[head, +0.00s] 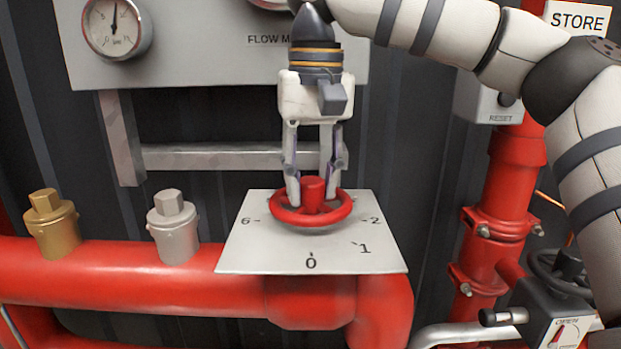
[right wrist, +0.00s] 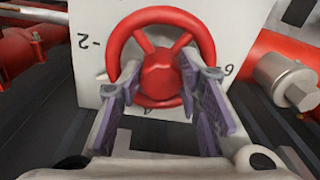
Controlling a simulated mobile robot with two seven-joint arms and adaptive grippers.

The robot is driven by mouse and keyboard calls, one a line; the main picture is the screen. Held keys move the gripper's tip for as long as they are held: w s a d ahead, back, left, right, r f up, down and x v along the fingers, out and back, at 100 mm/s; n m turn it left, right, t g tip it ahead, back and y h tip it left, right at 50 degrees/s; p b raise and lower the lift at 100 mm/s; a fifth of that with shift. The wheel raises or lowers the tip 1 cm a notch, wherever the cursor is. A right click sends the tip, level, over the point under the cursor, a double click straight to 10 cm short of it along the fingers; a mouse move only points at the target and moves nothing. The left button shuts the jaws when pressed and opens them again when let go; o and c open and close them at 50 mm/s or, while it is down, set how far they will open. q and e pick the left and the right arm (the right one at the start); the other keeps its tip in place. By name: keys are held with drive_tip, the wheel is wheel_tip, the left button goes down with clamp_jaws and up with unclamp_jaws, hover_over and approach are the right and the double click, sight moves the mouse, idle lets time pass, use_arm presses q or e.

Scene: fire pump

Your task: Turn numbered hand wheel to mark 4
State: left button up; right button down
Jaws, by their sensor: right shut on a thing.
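The red hand wheel (head: 312,219) lies on a pale square plate (head: 255,258) with black numbers around it. In the head view 0 is at the front, 1 and 2 at the right and 6 at the left; the far numbers are hidden behind the wheel and my fingers. My left gripper is not in view.
A brass-coloured plug (head: 51,224) and a silver plug (head: 172,226) stand on the red pipe (head: 120,277) at the left. A gauge (head: 115,27) hangs above. A black handwheel (head: 562,272) on a box is at the lower right. A metal bracket (head: 230,157) runs behind the plate.

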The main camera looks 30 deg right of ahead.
wheel_tip(320, 180, down, 2)
drive_tip(key=shift+s+f+n+g, duration=0.1)
drive_tip(key=shift+f+n+g, duration=0.05)
drive_tip(key=shift+n+g, duration=0.2)
drive_tip(key=n, duration=0.5)
drive_tip(key=shift+d, duration=0.15)
drive_tip(key=n, duration=0.3)
drive_tip(key=c, duration=1.3)
unclamp_jaws()
drive_tip(key=shift+s+d+r, duration=0.1)
drive_tip(key=shift+r, duration=0.4)
